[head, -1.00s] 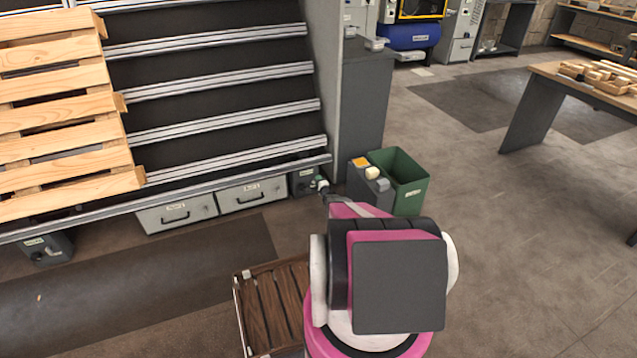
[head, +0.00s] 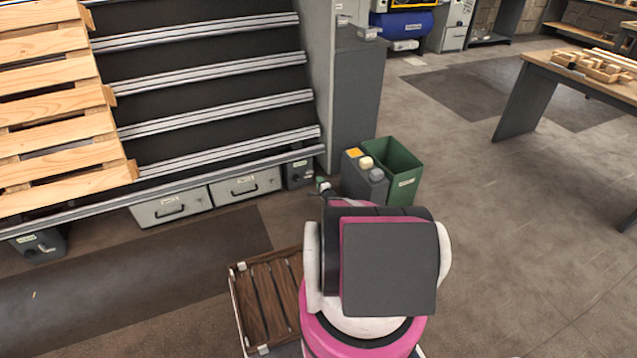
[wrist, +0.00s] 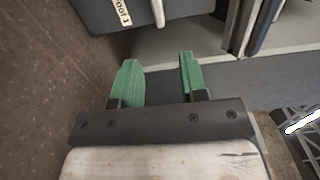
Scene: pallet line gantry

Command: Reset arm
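My gripper (wrist: 160,80) shows in the wrist view with its two green fingers apart and nothing between them. A grey drawer front with a label (wrist: 122,12) is beyond the fingers, at the top of that view. In the head view my gripper (head: 323,186) is small and partly hidden behind my arm. It appears near the small grey unit at the foot of the rack, left of the bins. My arm is bent, with its pink and dark links in the lower middle of the picture.
A sloped rack (head: 215,85) with a wooden pallet (head: 60,140) stands at left, above grey drawers (head: 246,187). A slatted wooden platform (head: 268,305) is beside my base. Open floor lies right, before a table (head: 590,85).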

